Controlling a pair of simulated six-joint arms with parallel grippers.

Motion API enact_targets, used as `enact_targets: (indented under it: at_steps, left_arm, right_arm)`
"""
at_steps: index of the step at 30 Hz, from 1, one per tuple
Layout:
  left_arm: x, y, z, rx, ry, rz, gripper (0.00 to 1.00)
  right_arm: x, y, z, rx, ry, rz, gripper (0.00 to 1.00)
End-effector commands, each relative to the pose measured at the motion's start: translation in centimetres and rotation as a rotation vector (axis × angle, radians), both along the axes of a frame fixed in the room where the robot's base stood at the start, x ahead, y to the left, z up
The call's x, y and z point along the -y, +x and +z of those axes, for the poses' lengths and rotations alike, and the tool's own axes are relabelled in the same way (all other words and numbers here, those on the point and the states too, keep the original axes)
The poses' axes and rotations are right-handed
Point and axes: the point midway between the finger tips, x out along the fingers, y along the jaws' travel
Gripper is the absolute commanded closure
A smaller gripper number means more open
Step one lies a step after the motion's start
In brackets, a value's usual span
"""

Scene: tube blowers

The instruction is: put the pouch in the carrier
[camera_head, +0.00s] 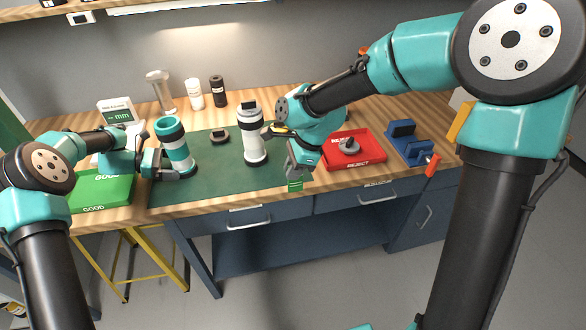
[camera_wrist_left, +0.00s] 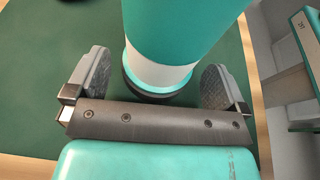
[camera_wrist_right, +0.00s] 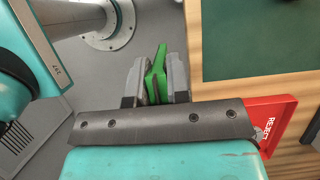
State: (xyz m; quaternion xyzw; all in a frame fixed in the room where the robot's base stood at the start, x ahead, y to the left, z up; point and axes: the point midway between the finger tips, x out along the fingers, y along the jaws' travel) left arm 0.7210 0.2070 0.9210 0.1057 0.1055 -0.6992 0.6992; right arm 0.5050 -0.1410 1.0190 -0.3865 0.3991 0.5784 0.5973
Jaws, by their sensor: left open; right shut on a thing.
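The teal carrier (camera_head: 175,145) with white bands stands upright on the green mat's left part. It also fills the top of the left wrist view (camera_wrist_left: 165,45). My left gripper (camera_head: 186,174) is open low on the carrier, with one finger on each side and gaps showing in the left wrist view (camera_wrist_left: 158,85). My right gripper (camera_head: 298,168) is shut on a small flat green pouch (camera_head: 295,185), held over the bench's front edge. The pouch stands up between the fingers in the right wrist view (camera_wrist_right: 156,75). The carrier's inside is not visible.
A white cylinder (camera_head: 252,140) with dark bands and a dark disc (camera_head: 219,137) stand on the mat (camera_head: 225,175). The red REJECT tray (camera_head: 365,160) with a grey part is right, the green GOOD tray (camera_head: 105,190) left. A blue fixture (camera_head: 408,146) stands far right.

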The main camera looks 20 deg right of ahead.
Motion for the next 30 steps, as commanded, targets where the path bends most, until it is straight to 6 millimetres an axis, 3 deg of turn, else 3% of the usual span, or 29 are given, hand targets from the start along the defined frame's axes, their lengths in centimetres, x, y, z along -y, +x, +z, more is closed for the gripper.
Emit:
enact_targets:
  at_steps: [6,17,26,27,30]
  left_arm:
    - [1.6,0.0,-0.5,0.000,0.000,0.000,0.00]
    - [1.9,0.0,-0.6,0.000,0.000,0.000,0.00]
    - [1.9,0.0,-0.6,0.000,0.000,0.000,0.27]
    - [1.9,0.0,-0.6,0.000,0.000,0.000,0.18]
    - [1.9,0.0,-0.6,0.000,0.000,0.000,0.28]
  right_arm:
    - [0.0,0.0,0.0,0.000,0.000,0.000,1.00]
    - [0.0,0.0,0.0,0.000,0.000,0.000,1.00]
    - [0.0,0.0,0.0,0.000,0.000,0.000,1.00]
    - [0.0,0.0,0.0,0.000,0.000,0.000,1.00]
    - [0.0,0.0,0.0,0.000,0.000,0.000,1.00]
